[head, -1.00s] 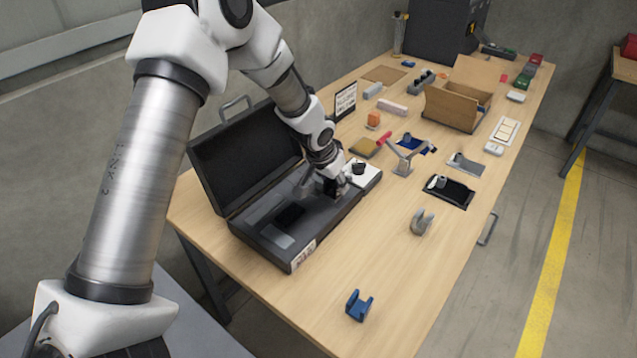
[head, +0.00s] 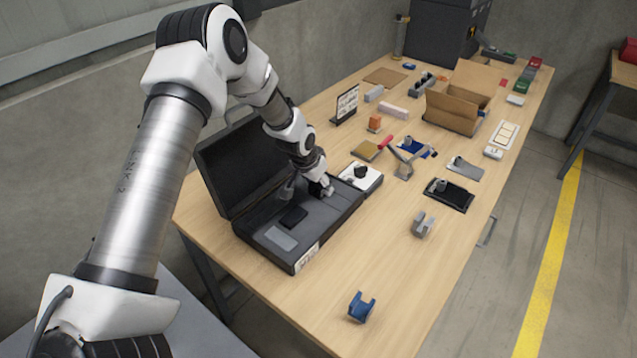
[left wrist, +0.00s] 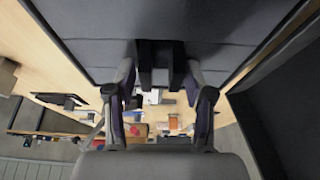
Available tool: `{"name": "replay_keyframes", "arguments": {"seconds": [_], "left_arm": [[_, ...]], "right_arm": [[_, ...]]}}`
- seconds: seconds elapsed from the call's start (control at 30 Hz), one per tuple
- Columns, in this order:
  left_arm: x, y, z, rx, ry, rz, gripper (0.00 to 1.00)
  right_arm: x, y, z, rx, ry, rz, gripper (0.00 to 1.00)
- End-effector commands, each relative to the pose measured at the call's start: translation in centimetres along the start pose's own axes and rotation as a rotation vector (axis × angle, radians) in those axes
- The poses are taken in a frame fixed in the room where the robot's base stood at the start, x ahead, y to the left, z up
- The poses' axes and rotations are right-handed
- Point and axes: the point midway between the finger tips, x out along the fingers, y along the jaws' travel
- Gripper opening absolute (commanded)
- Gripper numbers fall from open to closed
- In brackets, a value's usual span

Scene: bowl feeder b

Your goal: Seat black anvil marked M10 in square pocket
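The open black case (head: 290,264) lies on the near left of the table, with its lid up. My left gripper (head: 322,188) is low over the right part of its grey insert. In the left wrist view its fingers (left wrist: 160,80) stand on both sides of a black forked block (left wrist: 145,62), apparently the anvil, and appear to touch it. A small black part of it shows beside the fingers in the head view (head: 315,188). No M10 mark is legible. A dark rectangle (head: 293,216), perhaps a pocket, shows in the insert. My right gripper is not in view.
A white pad with a black knob (head: 372,184) stands close to the case's right end. A blue forked block (head: 361,307) and a grey one (head: 422,225) stand on the open table. A clamp-like tool with a red handle (head: 405,160) lies farther back.

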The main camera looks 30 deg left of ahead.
Motion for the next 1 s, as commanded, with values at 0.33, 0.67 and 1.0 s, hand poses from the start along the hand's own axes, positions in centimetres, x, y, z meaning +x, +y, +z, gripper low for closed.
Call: {"name": "replay_keyframes", "arguments": {"seconds": [0.33, 0.67, 1.0], "left_arm": [[-0.3, 0.0, -0.1, 0.000, 0.000, 0.000, 0.66], [-6.6, 0.0, -0.2, 0.001, 0.004, 0.002, 0.66], [-12.2, 0.0, -0.1, 0.000, 0.001, 0.001, 0.66]], "right_arm": [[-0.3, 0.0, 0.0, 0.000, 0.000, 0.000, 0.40], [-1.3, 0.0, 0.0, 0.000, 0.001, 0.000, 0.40], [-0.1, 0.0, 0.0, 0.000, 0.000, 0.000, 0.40]]}}
